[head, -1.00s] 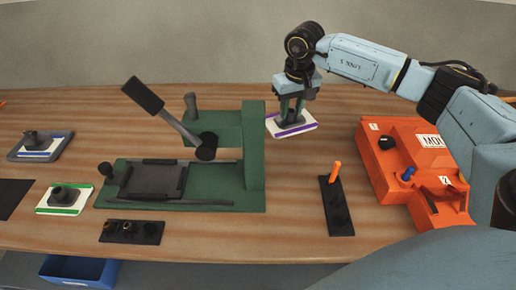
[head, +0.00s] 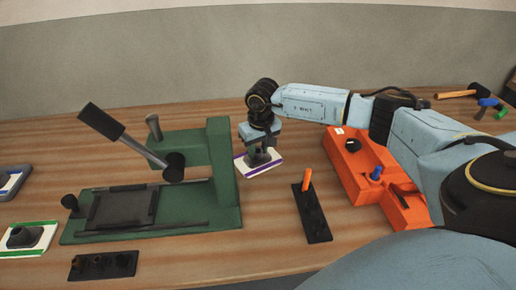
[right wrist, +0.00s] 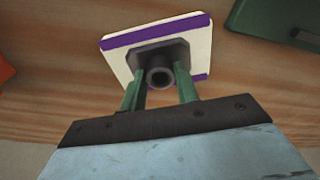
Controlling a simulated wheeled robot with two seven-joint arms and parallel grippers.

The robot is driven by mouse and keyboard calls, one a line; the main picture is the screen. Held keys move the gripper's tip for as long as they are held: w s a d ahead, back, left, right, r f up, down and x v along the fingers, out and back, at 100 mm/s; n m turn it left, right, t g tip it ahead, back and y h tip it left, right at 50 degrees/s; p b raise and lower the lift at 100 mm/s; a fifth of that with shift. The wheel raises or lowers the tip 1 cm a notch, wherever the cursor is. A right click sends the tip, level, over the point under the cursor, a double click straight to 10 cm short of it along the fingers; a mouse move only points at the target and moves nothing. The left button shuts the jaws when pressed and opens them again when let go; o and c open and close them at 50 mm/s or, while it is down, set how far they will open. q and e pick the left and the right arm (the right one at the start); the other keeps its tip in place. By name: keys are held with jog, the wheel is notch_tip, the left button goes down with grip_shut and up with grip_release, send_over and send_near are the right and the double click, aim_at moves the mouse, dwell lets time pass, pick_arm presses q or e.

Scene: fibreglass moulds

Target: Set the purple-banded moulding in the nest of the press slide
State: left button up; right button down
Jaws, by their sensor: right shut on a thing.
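My right gripper (head: 262,153) is shut on the dark raised hub of the purple-banded moulding (head: 258,169), a white plate with purple bands. The right wrist view shows its fingers (right wrist: 160,80) on both sides of the hub and the plate (right wrist: 190,42) beyond them. The moulding is just right of the green press (head: 226,185); I cannot tell whether it touches the table. The press slide's nest (head: 122,208), a dark framed recess, lies at the left of the press base and looks empty. My left gripper is not in view.
The press column and tilted lever (head: 140,145) stand between the moulding and the nest. A green-banded moulding (head: 38,240) is at the left. A black holder (head: 312,215) with an orange peg and an orange box (head: 350,170) are at the right.

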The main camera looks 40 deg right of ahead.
jog(key=c, duration=1.5)
grip_release()
jog(key=shift+f, duration=0.2)
jog(key=o, duration=0.5)
jog(key=shift+c, duration=0.2)
jog(key=shift+r, duration=0.2)
